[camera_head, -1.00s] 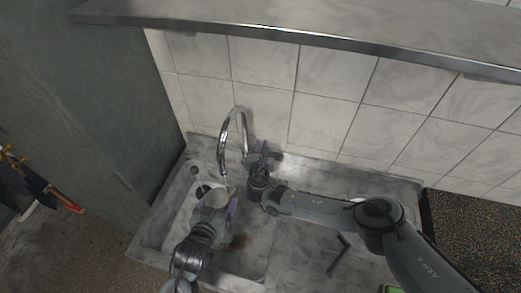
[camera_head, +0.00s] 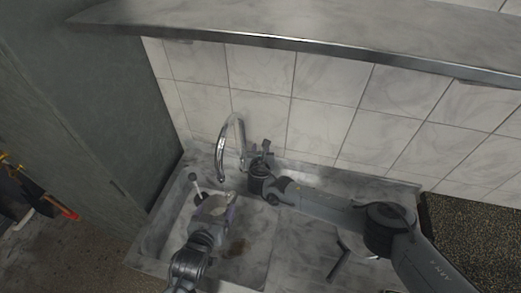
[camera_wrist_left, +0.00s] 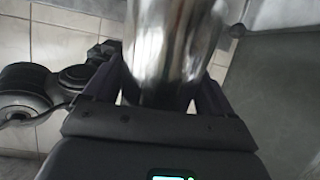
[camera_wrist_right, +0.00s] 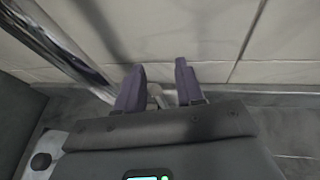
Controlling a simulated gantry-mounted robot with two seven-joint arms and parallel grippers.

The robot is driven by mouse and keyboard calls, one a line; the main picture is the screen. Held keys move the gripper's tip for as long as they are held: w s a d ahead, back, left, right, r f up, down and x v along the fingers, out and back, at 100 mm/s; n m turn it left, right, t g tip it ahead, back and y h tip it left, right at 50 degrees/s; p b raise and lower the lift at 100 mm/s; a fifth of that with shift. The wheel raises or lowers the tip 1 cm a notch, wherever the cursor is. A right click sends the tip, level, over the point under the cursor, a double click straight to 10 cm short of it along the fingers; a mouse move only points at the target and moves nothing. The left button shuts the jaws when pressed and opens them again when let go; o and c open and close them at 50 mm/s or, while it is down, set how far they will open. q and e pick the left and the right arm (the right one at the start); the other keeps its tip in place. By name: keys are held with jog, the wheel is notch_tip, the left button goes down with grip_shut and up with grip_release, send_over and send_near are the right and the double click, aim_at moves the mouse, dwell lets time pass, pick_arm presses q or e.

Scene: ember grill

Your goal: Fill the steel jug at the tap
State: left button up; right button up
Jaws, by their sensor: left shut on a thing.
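The steel jug (camera_wrist_left: 172,45) fills the top middle of the left wrist view, between the fingers of my left gripper (camera_wrist_left: 165,95), which is shut on it. In the head view, the jug (camera_head: 213,206) is held over the sink basin, mostly hidden by my left gripper (camera_head: 212,216). The chrome tap (camera_head: 221,150) arches above and behind it; a gap shows between spout and jug. My right gripper (camera_head: 261,160) is beside the tap base. In the right wrist view, the fingers of my right gripper (camera_wrist_right: 157,88) are apart, with a small pale part visible between them.
The stone sink (camera_head: 160,232) has a low rim. A thin rod with a dark round end (camera_head: 193,178) stands behind the jug. A tiled wall (camera_head: 325,75) and a shelf (camera_head: 300,28) bound the back; a grey cabinet side (camera_head: 105,120) stands left.

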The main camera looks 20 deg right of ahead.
jog(key=shift+s+a+r, duration=0.1)
jog(key=shift+r, duration=0.05)
jog(key=shift+s+a+r, duration=0.15)
jog(key=shift+s+r, duration=0.1)
jog(key=shift+s, duration=0.25)
jog(key=v, duration=1)
jog(key=shift+s, duration=0.3)
